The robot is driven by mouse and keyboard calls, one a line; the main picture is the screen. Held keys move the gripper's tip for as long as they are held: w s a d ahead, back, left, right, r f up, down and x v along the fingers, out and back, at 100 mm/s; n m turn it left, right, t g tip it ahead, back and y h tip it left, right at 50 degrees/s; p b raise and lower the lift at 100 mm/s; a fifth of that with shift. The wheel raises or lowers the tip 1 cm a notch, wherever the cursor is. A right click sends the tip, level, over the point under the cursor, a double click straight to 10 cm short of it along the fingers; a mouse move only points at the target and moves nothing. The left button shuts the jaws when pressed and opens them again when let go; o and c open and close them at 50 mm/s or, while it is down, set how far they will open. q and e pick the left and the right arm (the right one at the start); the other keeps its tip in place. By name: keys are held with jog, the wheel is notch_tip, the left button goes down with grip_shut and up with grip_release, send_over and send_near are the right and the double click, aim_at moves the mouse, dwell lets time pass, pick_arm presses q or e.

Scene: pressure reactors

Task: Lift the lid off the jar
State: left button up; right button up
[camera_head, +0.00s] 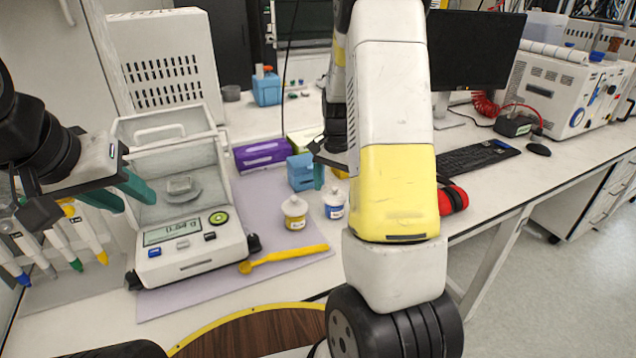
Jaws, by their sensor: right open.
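A small jar with a yellow label and a white knobbed lid (294,211) stands on the lilac mat, lid on. Just right of it stands a similar jar with a blue label and white lid (334,204). My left gripper (128,193) is open and empty at the left, in front of the balance and well away from the jars. My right gripper (322,172) is open above and behind the blue-label jar; one teal finger shows, and the rest is largely hidden by my own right arm.
A white balance (191,254) stands left of the jars. A yellow spoon (284,258) lies in front of them. A blue block-shaped holder (300,172) and a purple box (261,155) are behind. Pipettes (87,235) hang at far left. A keyboard (472,157) and red-black object (453,199) lie right.

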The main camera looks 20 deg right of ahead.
jog(key=c, duration=1.4)
jog(key=shift+r, duration=0.1)
